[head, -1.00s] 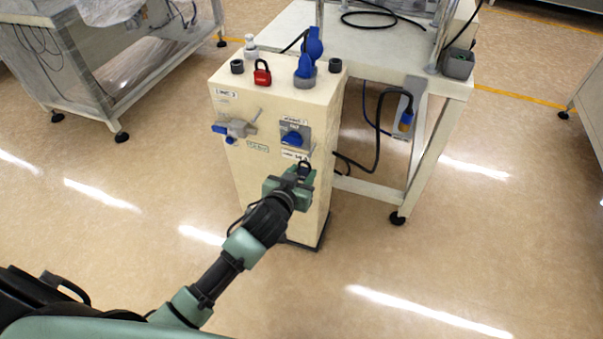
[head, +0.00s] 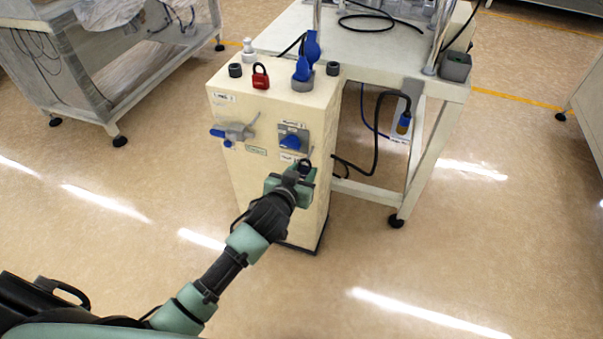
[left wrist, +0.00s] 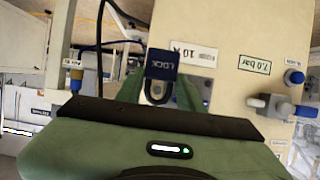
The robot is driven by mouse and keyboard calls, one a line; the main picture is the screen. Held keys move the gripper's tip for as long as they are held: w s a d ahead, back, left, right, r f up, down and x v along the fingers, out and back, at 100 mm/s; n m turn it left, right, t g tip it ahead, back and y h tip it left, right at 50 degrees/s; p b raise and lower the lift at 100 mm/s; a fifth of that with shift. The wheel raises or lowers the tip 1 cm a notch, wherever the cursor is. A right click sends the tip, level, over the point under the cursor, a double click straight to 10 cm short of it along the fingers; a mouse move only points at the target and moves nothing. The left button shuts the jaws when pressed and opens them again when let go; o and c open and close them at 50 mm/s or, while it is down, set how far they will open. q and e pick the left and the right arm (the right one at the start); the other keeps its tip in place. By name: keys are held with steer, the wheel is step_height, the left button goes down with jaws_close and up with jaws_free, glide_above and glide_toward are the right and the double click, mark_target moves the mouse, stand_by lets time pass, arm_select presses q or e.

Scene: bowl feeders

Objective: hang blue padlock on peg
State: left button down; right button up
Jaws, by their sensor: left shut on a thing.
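My left gripper (head: 301,177) is shut on the blue padlock (left wrist: 161,65), in front of the upper part of the cream cabinet (head: 274,200). In the left wrist view the padlock's body, marked LOCK, shows beyond the green fingers, and its dark shackle lies between them. In the head view the padlock is small and dark at the gripper's tip, below the blue rotary switch (head: 291,142). I cannot tell whether it touches the cabinet. I cannot make out the peg in either view. My right gripper is not in view.
A red padlock (head: 260,80) and blue plugs (head: 303,66) stand on the cabinet top. A valve with a blue handle (head: 233,132) sticks out of the front at left. A white bench (head: 385,55) with hanging cables (head: 376,135) adjoins at right. The floor in front is clear.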

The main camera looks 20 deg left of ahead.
mark_target(306, 166)
arm_select(q)
steer(key=shift+w, duration=0.8)
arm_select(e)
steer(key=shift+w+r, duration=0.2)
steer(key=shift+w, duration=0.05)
arm_select(q)
steer(key=shift+w, duration=0.45)
steer(key=shift+w, duration=0.3)
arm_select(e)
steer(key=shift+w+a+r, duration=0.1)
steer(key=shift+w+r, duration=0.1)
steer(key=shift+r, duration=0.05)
arm_select(q)
steer(key=shift+w, duration=0.3)
steer(key=shift+f, duration=0.25)
stand_by(0.4)
steer(key=c, duration=0.6)
jaws_free()
steer(key=shift+s, duration=0.15)
